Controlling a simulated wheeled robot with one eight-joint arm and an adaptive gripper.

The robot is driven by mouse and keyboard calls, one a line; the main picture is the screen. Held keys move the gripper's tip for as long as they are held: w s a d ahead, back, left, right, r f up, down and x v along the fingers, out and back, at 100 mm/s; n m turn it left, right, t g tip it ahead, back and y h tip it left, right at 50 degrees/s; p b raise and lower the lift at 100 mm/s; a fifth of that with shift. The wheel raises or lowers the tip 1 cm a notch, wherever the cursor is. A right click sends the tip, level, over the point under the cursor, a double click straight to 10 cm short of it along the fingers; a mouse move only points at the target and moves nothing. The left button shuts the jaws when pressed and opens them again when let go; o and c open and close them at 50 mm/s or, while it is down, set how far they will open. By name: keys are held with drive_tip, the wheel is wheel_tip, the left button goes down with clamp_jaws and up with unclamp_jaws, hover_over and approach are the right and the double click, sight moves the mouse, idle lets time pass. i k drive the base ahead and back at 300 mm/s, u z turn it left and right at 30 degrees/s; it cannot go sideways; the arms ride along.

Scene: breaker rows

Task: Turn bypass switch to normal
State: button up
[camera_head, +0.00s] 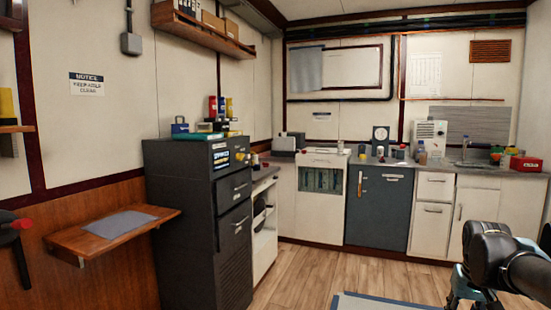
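I cannot make out a bypass switch with any label in this view. A small grey box (131,43) with a conduit above it is on the left wall; I cannot tell whether it carries a switch. No gripper fingers can be made out.
A wooden fold-down shelf (112,232) juts from the left wall. A counter (400,164) with a sink and small items runs along the back, above a dark blue cabinet door (379,207). The wooden floor (305,272) ahead is clear, with a blue-edged mat (375,302) at the bottom.

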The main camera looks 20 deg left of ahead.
sight(239, 157)
drive_tip(key=u, duration=0.15)
drive_tip(key=i, duration=1)
drive_tip(key=u, duration=0.85)
drive_tip(key=i, duration=0.45)
drive_tip(key=u, duration=0.35)
